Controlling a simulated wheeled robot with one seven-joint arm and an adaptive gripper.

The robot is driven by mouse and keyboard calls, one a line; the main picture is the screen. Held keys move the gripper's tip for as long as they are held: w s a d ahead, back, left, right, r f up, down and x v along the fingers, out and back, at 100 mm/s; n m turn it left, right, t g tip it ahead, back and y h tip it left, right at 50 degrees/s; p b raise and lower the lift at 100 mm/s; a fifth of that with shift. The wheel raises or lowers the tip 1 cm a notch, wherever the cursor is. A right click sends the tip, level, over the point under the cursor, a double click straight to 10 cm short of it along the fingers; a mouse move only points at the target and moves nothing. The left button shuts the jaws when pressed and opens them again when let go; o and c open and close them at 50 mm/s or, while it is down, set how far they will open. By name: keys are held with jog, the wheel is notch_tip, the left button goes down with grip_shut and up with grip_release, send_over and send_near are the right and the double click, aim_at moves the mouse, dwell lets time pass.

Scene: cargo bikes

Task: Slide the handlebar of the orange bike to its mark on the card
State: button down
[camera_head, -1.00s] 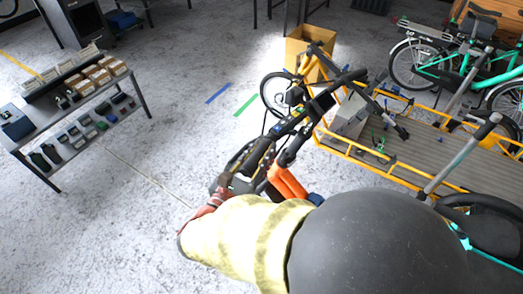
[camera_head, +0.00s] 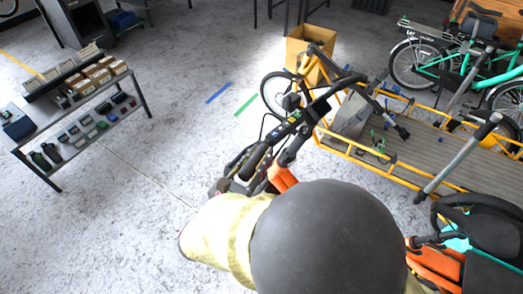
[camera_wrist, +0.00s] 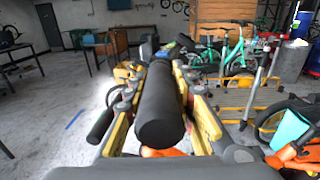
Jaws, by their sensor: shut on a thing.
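The handlebar (camera_head: 346,82) of the orange bike (camera_head: 283,178) is black and runs diagonally through the middle of the head view. My gripper (camera_head: 252,162) is at its near left end. In the wrist view, my gripper (camera_wrist: 163,118) has its yellow fingers on both sides of a black cylindrical grip (camera_wrist: 158,125) and is shut on it. My arm hides much of the bike's frame, though an orange part shows at the lower right. I cannot make out the card or its mark.
A yellow-framed cargo bike (camera_head: 345,146) with a flat bed stands right of the handlebar. A cardboard box (camera_head: 298,50) and green bikes (camera_head: 440,65) are behind. A shelf table (camera_head: 75,108) stands left. The floor between has blue and green tape (camera_head: 245,104).

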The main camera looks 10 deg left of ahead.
jog(key=shift+w+a+f, duration=0.1)
jog(key=shift+a+f, duration=0.05)
jog(key=shift+f, duration=0.45)
jog(key=shift+a+f, duration=0.15)
jog(key=shift+f, duration=0.45)
jog(key=c, duration=1.8)
grip_release()
jog(key=shift+f, duration=0.1)
jog(key=o, duration=0.3)
jog(key=shift+a, duration=0.1)
jog(key=v, duration=1.2)
